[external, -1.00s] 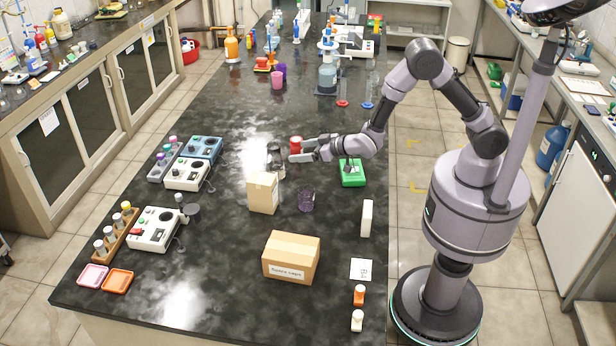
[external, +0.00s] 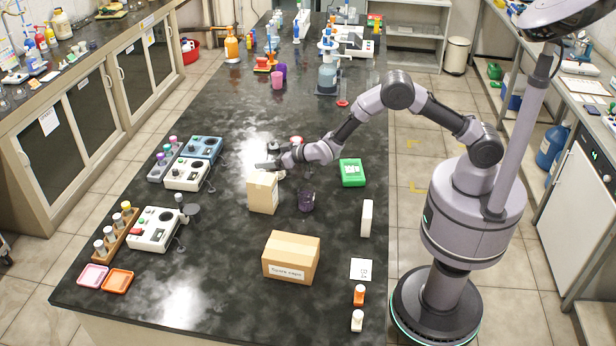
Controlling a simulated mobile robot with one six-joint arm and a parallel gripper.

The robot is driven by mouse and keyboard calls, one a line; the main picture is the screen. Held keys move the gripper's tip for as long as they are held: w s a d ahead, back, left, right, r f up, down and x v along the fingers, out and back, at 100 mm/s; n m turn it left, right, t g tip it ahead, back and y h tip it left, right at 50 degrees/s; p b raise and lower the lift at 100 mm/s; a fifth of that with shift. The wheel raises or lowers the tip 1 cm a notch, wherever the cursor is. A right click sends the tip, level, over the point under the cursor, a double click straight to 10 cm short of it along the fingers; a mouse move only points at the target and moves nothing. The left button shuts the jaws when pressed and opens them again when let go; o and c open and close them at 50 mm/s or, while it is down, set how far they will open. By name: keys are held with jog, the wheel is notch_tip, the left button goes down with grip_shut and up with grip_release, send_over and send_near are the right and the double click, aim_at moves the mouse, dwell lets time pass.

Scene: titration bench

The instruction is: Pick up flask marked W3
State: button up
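My gripper (external: 266,164) is low over the black bench, just behind the small upright cardboard box, pointing left. The small grey glass vessel that showed behind this box earlier is now mostly covered by my gripper, so I cannot tell whether the fingers are around it or beside it. No W3 mark is readable on anything. A dark purple glass vessel (external: 306,201) stands right of the small box, apart from my gripper.
The small cardboard box (external: 262,196) stands close in front of my gripper. A red-topped item (external: 296,140) is partly hidden behind my wrist. A green box (external: 352,172) lies to the right, a larger carton (external: 291,257) nearer. Instruments (external: 187,174) stand left.

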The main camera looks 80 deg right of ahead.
grip_shut()
jog(key=shift+r, duration=0.1)
jog(key=shift+r+p, duration=0.85)
jog(key=shift+r, duration=0.9)
jog(key=s+a+r+p, duration=0.1)
jog(key=s, duration=1.5)
jog(key=shift+r, duration=0.15)
dwell(0.5)
